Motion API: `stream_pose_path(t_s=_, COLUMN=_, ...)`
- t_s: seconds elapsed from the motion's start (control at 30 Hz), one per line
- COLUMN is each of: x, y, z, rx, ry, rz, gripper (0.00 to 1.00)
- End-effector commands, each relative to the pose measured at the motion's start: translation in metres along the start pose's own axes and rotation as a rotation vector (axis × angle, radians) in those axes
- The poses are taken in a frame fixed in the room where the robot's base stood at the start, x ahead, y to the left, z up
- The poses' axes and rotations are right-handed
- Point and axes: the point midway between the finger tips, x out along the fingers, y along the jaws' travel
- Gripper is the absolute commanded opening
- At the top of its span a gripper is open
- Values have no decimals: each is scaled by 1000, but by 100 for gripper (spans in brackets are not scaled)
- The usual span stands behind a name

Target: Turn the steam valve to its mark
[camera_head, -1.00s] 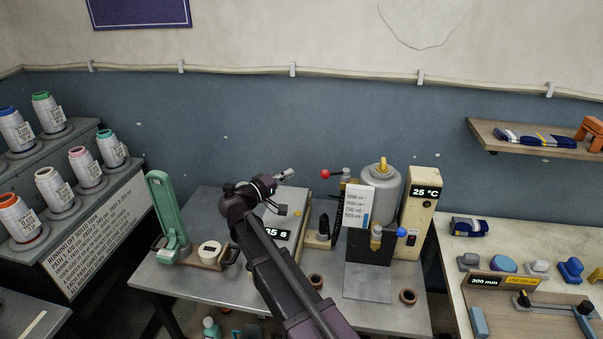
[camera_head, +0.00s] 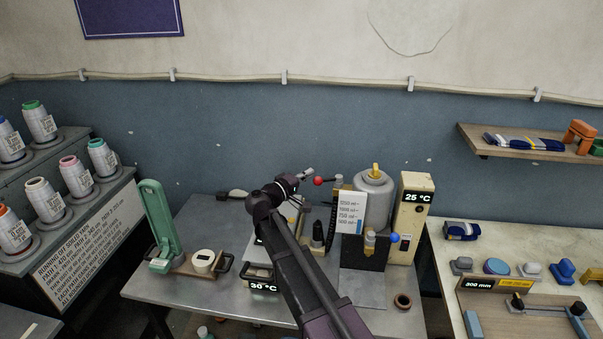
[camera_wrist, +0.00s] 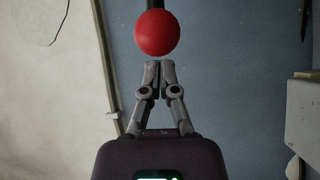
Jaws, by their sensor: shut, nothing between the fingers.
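A red ball knob (camera_head: 318,180) sits on a short dark rod beside the silver boiler (camera_head: 374,200). It fills the top middle of the wrist view (camera_wrist: 157,33), with the dark rod behind it. A blue ball knob (camera_head: 393,238) shows lower, at the boiler's front right. I cannot tell from lettering which knob is the steam valve, and no mark is clear. My gripper (camera_head: 307,173) is just left of the red ball. In the wrist view my gripper's fingertips (camera_wrist: 159,66) are together, empty, just below the ball with a small gap.
A white card (camera_head: 351,212) stands before the boiler, with a 25 °C box (camera_head: 412,215) on its right. A dark cone (camera_head: 318,234) stands below the red ball. A green hinged press (camera_head: 157,220) is at left. My arm hides the table's middle.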

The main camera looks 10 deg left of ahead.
Motion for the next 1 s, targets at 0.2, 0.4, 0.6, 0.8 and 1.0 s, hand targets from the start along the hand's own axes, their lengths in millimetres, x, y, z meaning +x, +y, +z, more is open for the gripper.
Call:
stream_pose_path(t_s=0.2, x=-4, y=0, z=12, rx=0, ry=-1, rz=0, gripper=0)
stream_pose_path(t_s=0.4, x=-4, y=0, z=12, rx=0, ry=-1, rz=0, gripper=0)
stream_pose_path(t_s=0.6, x=-4, y=0, z=12, rx=0, ry=-1, rz=0, gripper=0)
stream_pose_path(t_s=0.8, x=-8, y=0, z=12, rx=1, ry=13, rz=-2, gripper=0)
stream_pose_path(t_s=1.0, x=-15, y=0, z=10, rx=3, ry=49, rz=-9, gripper=0)
